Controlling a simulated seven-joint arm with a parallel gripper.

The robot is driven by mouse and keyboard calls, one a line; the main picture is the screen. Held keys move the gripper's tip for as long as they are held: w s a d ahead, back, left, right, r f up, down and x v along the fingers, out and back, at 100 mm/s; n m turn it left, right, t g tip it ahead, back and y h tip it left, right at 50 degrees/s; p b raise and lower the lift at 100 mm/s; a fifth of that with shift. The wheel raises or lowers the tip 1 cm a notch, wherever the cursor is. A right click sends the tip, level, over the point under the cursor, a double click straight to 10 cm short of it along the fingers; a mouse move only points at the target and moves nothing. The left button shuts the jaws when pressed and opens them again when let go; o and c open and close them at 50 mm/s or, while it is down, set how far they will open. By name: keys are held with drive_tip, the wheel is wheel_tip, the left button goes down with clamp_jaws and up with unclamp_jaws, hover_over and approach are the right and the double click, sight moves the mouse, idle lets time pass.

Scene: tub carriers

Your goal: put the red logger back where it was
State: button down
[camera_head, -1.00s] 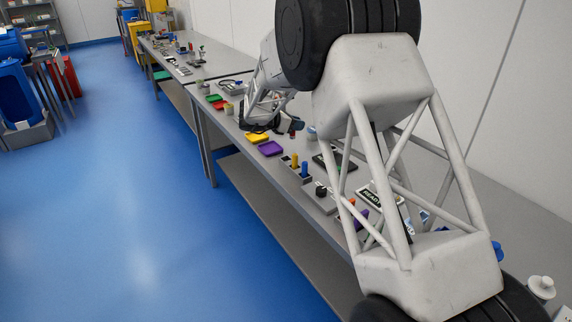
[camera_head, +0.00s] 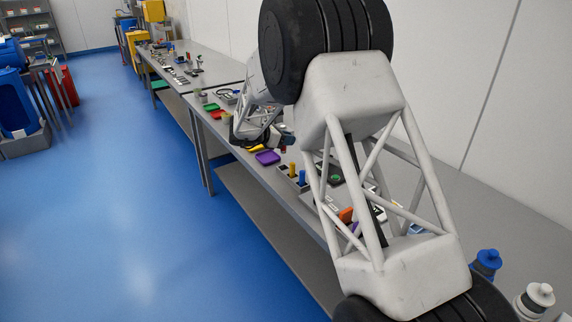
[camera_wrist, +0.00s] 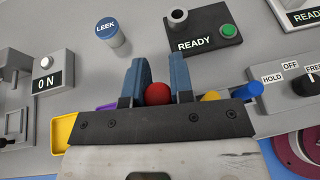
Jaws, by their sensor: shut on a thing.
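In the wrist view my gripper (camera_wrist: 161,72) has its two blue fingers closed on the red logger (camera_wrist: 158,93). Only the logger's rounded red end shows between the fingers; the rest is hidden by the gripper body. In the head view my gripper is small and partly hidden by my arm above the grey bench (camera_head: 232,160), near a yellow tray and a purple tray (camera_head: 267,157). I cannot tell from these views how high the logger is above the bench.
A yellow tray (camera_wrist: 63,130), a yellow cylinder (camera_wrist: 210,96) and a blue cylinder (camera_wrist: 247,91) are close by. Bare bench lies ahead of the fingers.

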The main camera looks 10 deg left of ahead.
hover_over(287, 166)
drive_tip(key=shift+d+f, duration=0.1)
drive_tip(key=shift+f, duration=2.35)
drive_tip(key=shift+f, duration=1.9)
drive_tip(key=shift+f, duration=0.15)
drive_tip(key=c, duration=1)
unclamp_jaws()
drive_tip(key=shift+r, duration=0.2)
drive_tip(key=v, duration=1.2)
drive_tip(key=shift+s, duration=0.1)
